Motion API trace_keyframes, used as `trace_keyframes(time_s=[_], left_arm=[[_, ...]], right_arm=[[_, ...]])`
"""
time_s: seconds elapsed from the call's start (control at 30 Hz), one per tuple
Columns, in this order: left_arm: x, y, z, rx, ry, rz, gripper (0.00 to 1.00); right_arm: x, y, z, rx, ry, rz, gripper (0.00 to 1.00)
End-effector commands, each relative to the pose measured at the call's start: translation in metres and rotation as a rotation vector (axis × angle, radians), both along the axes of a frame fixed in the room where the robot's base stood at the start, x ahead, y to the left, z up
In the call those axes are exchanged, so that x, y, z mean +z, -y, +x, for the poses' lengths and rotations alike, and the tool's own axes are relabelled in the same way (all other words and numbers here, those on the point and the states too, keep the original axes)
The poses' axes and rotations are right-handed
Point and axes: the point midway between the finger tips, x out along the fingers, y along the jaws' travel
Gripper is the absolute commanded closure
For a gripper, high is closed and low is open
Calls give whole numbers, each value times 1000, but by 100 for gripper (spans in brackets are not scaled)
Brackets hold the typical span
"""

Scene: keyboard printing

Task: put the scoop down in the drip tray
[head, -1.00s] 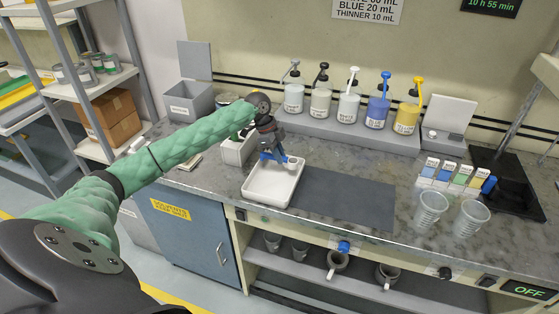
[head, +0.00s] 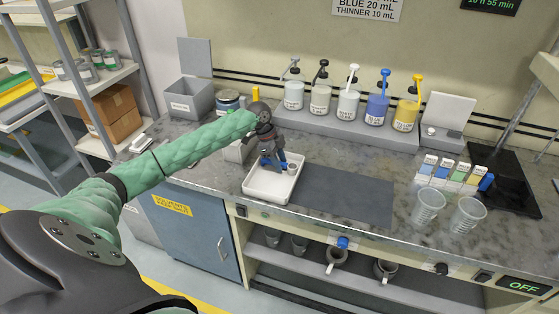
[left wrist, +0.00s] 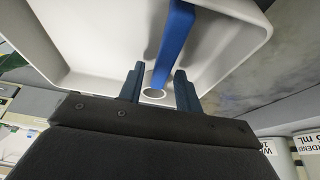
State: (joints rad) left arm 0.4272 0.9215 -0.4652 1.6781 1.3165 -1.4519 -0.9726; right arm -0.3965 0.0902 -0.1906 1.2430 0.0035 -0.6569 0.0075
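The scoop has a blue handle (left wrist: 178,32) and a small pale cup (left wrist: 153,95); its cup (head: 292,169) also shows in the head view. It is in the white drip tray (head: 257,190), towards the tray's far right side. The tray also fills much of the left wrist view (left wrist: 90,42). My left gripper (head: 275,166) is over the tray. In the left wrist view its two fingers (left wrist: 159,72) stand apart on either side of the handle, with gaps showing. My right gripper is not in view.
A dark mat (head: 345,195) lies right of the tray. Several pump bottles (head: 348,102) stand on a raised shelf behind. Two clear cups (head: 428,207) stand at the right. A grey bin (head: 190,98) and a jar (head: 227,102) are at the back left.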

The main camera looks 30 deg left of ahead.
Motion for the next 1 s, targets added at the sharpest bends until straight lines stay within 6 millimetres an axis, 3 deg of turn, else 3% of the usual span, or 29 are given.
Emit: trace_keyframes(time_s=[0.47, 1.0], left_arm=[[11, -4, 0, 0, 2, 1, 63], [97, -38, -8, 0, 2, 1, 63]], right_arm=[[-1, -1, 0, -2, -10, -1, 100], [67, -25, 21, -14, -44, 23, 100]])
